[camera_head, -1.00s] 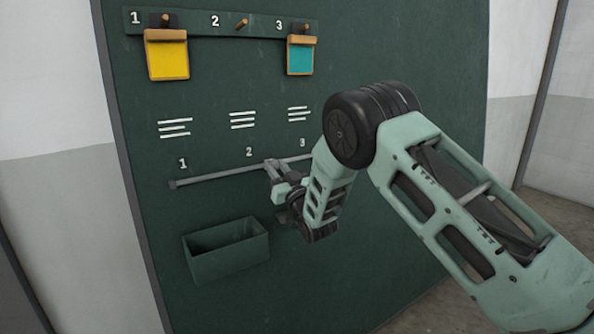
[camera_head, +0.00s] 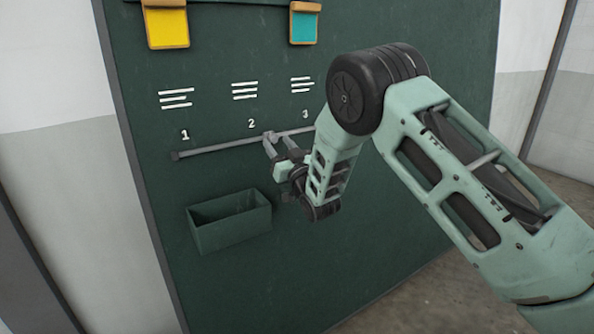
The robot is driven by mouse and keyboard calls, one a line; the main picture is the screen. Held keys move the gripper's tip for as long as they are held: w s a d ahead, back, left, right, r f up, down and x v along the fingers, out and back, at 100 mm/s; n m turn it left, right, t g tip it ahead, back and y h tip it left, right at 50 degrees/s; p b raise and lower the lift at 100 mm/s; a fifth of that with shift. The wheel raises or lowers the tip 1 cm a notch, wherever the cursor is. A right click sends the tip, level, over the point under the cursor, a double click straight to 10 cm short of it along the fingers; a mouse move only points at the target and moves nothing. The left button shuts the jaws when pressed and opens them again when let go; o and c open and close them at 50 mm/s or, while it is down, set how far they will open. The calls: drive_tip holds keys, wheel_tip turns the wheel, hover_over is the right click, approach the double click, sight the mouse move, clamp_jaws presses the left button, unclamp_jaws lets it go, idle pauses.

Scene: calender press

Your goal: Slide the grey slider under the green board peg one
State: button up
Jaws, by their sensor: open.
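The dark green board (camera_head: 330,240) fills the wall ahead and carries a thin grey rail (camera_head: 205,150) with printed marks 1, 2 and 3 above it. The grey slider (camera_head: 269,134) appears as a small lump on the rail, just right of mark 2 and left of mark 3. My gripper (camera_head: 272,144) is open, with its fingertips at the slider; whether they touch it is too small to tell. My wrist hides part of the rail's right side. The pegs are cut off by the top edge.
A yellow clipboard (camera_head: 167,28) hangs above mark 1 and a teal one (camera_head: 304,28) above mark 3. An open dark green bin (camera_head: 232,232) is fixed below the rail. The board left of my gripper is clear along the rail.

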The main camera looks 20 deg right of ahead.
drive_tip(key=b+v, duration=0.1)
drive_tip(key=v, duration=1.4)
drive_tip(key=shift+s+f, duration=0.2)
drive_tip(key=shift+s, duration=0.05)
